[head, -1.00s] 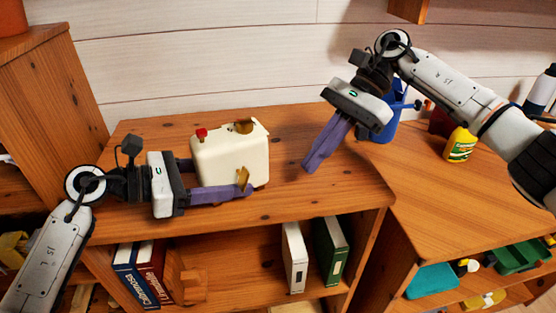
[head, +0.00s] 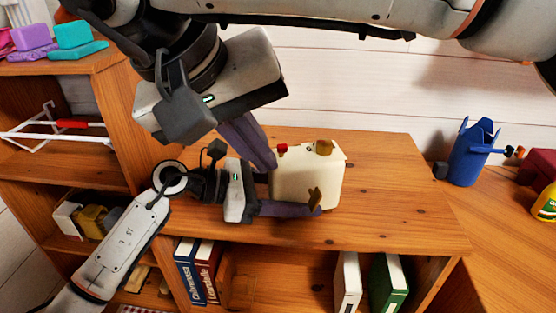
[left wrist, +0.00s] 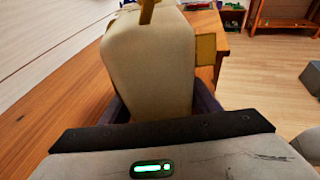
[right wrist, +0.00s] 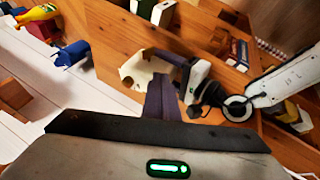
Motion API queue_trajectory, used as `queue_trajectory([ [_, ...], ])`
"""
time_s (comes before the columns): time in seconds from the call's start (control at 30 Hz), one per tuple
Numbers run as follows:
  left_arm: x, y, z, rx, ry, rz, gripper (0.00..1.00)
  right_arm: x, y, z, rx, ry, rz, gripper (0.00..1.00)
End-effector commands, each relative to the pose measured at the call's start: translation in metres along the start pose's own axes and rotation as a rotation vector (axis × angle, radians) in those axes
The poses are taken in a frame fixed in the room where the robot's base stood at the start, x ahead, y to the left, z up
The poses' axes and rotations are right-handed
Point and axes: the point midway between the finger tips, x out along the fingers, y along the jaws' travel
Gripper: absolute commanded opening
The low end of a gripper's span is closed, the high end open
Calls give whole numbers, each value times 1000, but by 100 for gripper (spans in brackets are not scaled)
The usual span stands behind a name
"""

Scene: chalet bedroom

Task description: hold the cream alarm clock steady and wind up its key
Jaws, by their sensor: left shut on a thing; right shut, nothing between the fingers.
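The cream alarm clock (head: 298,187) is a boxy block standing on the wooden shelf top (head: 390,195). The clock fills the middle of the left wrist view (left wrist: 150,65). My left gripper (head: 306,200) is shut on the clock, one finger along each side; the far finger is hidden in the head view. My right gripper (head: 270,165) is shut and empty, its tips by the clock's upper left; contact cannot be told.
A taller shelf unit (head: 115,110) rises at the left. The shelf top right of the clock is clear.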

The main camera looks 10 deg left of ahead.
Motion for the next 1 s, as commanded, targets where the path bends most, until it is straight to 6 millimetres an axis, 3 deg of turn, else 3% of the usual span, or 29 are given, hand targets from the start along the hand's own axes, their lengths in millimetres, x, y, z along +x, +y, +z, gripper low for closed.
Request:
queue_trajectory([
  [0.4,0,0,1,0,-2,0,44,88,0,2,3,-7,-3,0],
  [0.63,0,0,1,0,-2,0,44,106,24,4,5,-4,-4,0],
  [1.0,0,0,1,0,-2,0,44,111,29,6,4,-4,-4,0],
])
